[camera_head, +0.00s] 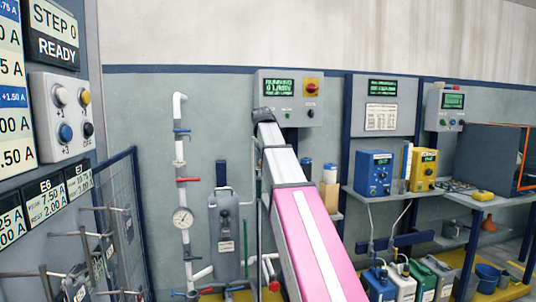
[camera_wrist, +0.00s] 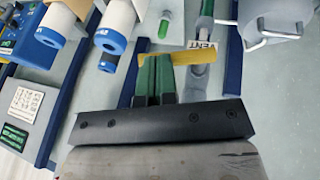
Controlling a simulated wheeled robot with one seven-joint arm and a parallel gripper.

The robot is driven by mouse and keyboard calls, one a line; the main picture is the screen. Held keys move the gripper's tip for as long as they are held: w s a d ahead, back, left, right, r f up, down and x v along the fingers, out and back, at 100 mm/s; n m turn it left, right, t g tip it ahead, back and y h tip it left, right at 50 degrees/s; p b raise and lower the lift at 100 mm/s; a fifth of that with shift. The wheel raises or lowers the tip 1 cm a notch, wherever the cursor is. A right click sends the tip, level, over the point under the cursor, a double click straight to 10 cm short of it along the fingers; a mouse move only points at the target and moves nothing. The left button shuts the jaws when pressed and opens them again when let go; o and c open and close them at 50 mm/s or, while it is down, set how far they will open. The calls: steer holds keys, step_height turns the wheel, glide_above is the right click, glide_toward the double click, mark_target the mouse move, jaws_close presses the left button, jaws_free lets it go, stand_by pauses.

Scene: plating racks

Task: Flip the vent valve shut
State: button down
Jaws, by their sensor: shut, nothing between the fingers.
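The vent valve's yellow lever (camera_wrist: 188,57) shows in the wrist view, lying roughly crosswise to a grey pipe (camera_wrist: 206,28). A white VENT tag (camera_wrist: 201,45) sits by it. My gripper (camera_wrist: 155,58) is shut and empty, its green fingers pressed together. Its fingertips are at the lever's left end; whether they touch it I cannot tell. In the head view my pink and white arm reaches up toward the wall, and the gripper and the vent lever are not visible there.
A grey tank (camera_wrist: 270,18) with metal handles is close at the upper right in the wrist view. White-and-blue cylinders (camera_wrist: 114,25) stand to the left. In the head view a pipe with a gauge (camera_head: 182,217) is left of my arm, and a bench (camera_head: 385,192) is right.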

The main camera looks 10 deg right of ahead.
steer(key=shift+s+d+f, duration=0.1)
steer(key=shift+d+f, duration=0.35)
steer(key=shift+f, duration=0.15)
stand_by(0.6)
steer(key=shift+r, duration=0.1)
steer(key=s+r, duration=0.4)
steer(key=r, duration=0.9)
steer(key=shift+s+a, duration=0.4)
